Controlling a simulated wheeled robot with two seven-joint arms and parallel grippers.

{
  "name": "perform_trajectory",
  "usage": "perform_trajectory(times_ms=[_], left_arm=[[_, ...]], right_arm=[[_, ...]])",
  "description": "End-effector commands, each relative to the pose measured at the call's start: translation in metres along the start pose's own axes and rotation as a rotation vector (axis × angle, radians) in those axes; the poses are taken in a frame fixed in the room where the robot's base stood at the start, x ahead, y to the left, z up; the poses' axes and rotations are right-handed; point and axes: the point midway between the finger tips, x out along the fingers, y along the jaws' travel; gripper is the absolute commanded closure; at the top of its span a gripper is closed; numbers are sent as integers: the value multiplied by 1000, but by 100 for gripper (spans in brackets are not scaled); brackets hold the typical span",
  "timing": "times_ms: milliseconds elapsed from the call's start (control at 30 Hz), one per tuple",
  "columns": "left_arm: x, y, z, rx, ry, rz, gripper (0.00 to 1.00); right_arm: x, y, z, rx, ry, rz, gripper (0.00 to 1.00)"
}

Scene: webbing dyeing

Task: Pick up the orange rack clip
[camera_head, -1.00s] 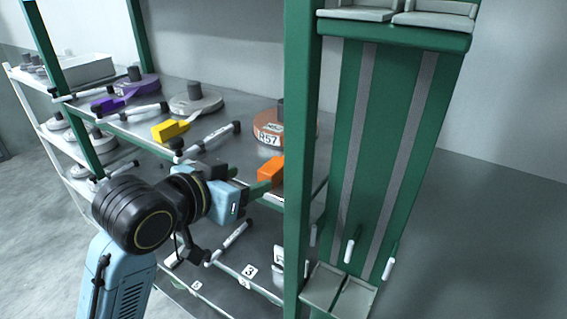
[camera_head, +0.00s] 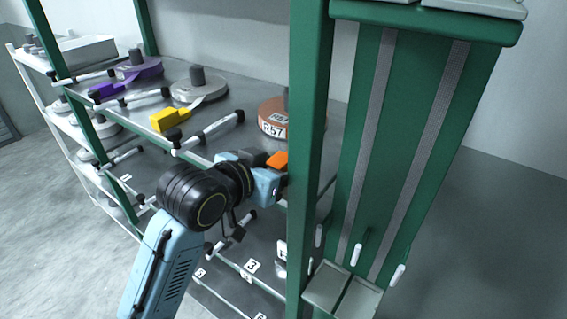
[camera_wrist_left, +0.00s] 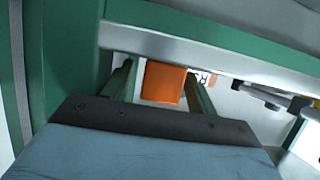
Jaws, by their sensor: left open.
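The orange rack clip (camera_head: 278,160) shows in the head view in front of the orange-brown roll labelled R57 (camera_head: 272,122), partly hidden by my left gripper. In the left wrist view the clip (camera_wrist_left: 163,82) lies between the two green fingers of my left gripper (camera_wrist_left: 160,85). The fingers stand apart, one on each side of it. In the head view the left gripper (camera_head: 280,178) reaches in beside the green post, and its fingertips are hidden. My right gripper is not in view.
A green post (camera_head: 308,150) stands just right of the gripper. A pale shelf edge (camera_wrist_left: 200,58) crosses above the clip in the wrist view. A yellow clip (camera_head: 170,119), grey roll (camera_head: 198,90) and purple roll (camera_head: 136,70) lie further left.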

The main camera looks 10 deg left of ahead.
Motion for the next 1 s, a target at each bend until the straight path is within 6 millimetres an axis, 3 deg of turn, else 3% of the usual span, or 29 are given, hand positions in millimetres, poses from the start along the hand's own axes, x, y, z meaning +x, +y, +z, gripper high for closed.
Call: perform_trajectory(times_ms=[33,400,733,1000], left_arm=[[0,0,0,0,0,0,46],[0,0,-1,1,1,0,91],[-2,1,-4,2,2,2,91],[-8,4,-27,7,5,11,91]], right_arm=[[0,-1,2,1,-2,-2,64],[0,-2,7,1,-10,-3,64],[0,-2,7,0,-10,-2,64],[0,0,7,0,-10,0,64]])
